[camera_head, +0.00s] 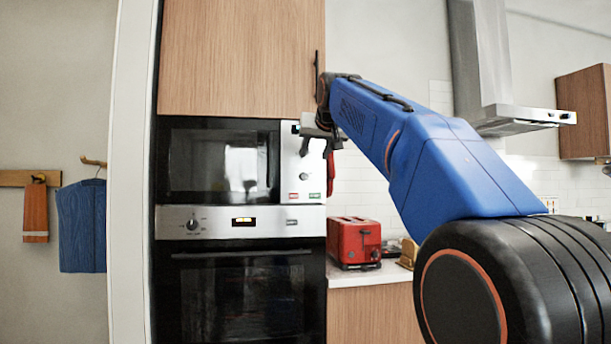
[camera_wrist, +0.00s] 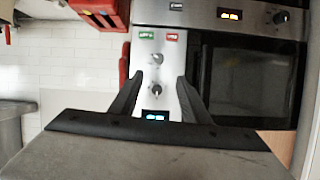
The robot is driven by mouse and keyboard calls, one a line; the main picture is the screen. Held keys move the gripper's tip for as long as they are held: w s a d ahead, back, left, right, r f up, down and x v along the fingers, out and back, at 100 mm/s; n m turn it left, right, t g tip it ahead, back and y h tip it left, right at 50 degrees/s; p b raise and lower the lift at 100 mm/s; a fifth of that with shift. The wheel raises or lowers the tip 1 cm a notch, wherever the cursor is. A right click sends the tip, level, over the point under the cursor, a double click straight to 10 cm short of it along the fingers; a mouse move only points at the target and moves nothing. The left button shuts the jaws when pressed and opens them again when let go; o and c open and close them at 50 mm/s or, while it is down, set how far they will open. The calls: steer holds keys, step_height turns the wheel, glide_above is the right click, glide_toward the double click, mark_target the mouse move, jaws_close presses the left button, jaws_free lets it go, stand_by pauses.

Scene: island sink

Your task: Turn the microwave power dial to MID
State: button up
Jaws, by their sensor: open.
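The microwave (camera_head: 215,160) has a dark door and a silver control panel (camera_wrist: 173,73) on its right side. The wrist view shows it upside down. The panel carries two round dials: one nearer the lit display (camera_wrist: 157,90), the other nearer the green and red buttons (camera_wrist: 157,59). I cannot read which is the power dial or its setting. My gripper (camera_wrist: 160,78) is open and empty in front of the panel, its fingers on either side of the display-side dial. Contact cannot be told. In the head view my gripper (camera_head: 317,146) hides that dial; the lower dial (camera_head: 304,178) shows.
An oven (camera_head: 240,290) with its own knob (camera_head: 192,225) and display is below the microwave. A wooden cabinet (camera_head: 240,55) is above. A red toaster (camera_head: 354,242) stands on the counter to the right. A red item (camera_head: 330,172) hangs beside the panel.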

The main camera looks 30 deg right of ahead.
glide_toward(305, 175)
steer(key=x, duration=0.8)
steer(key=shift+w+f, duration=0.15)
steer(key=shift+w, duration=0.05)
steer(key=c, duration=1)
